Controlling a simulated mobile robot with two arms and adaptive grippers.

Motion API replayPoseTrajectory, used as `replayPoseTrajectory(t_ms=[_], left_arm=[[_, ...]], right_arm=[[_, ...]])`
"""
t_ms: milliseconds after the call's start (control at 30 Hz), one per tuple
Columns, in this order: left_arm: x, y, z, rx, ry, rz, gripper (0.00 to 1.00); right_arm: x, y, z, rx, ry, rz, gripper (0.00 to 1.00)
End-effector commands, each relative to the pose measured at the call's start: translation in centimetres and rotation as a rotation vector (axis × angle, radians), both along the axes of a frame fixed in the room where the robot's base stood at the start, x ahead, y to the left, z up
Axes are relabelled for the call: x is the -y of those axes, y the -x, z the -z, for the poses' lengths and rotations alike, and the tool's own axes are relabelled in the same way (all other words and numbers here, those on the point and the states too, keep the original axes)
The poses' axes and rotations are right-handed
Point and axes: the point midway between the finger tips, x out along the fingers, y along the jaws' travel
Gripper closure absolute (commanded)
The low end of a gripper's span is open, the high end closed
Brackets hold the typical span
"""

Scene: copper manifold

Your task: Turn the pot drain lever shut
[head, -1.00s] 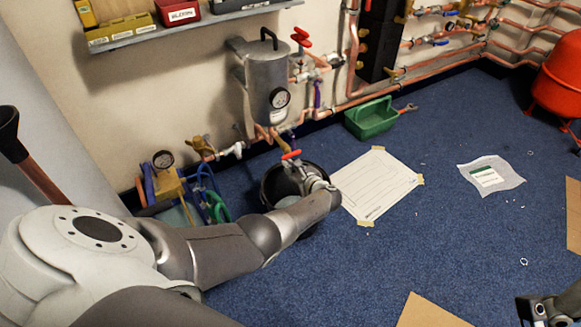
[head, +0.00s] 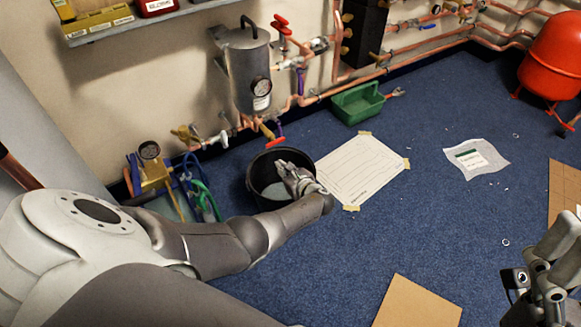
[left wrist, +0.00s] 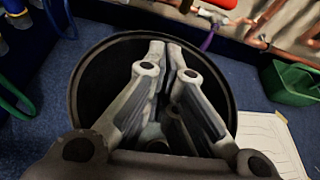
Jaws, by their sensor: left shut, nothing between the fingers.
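The silver pot (head: 245,75) with a round gauge hangs on the wall. Below it, the red drain lever (head: 276,141) sits at the end of a short brass and copper outlet, lying roughly across it. My left gripper (head: 284,166) is just below and in front of the lever, over the black bucket (head: 252,182), apart from the lever. In the left wrist view its fingers (left wrist: 172,48) are together and empty above the bucket (left wrist: 84,78). My right gripper (head: 530,285) is at the lower right, partly cut off, its jaws unclear.
A white taped sheet (head: 365,165) lies right of the bucket, with a green tray (head: 357,104) behind it. A pump with hoses (head: 155,185) stands left of the bucket. Copper pipes (head: 420,55) run along the wall. Blue carpet (head: 420,220) is open in front.

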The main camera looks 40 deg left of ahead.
Motion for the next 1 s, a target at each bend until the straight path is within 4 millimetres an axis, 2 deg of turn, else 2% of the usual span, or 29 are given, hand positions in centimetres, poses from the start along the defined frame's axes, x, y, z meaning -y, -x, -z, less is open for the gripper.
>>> replayPoseTrajectory(t_ms=[300, 500, 733, 1000], left_arm=[[1.9, 0.9, -0.7, -0.002, 0.000, -0.001, 1.00], [3.0, 1.3, -1.0, -0.002, 0.000, 0.000, 1.00], [3.7, 1.7, -1.2, -0.003, 0.000, -0.001, 1.00], [3.9, 1.7, -1.1, 0.001, 0.007, 0.000, 1.00]], right_arm=[[-1.0, -4.7, 2.1, -0.267, 0.084, 0.014, 0.16], [-1.3, -6.9, 3.9, -0.410, 0.128, 0.021, 0.16], [-1.5, -8.1, 5.2, -0.500, 0.154, 0.026, 0.16], [-1.5, -8.3, 5.5, -0.514, 0.159, 0.026, 0.16]])
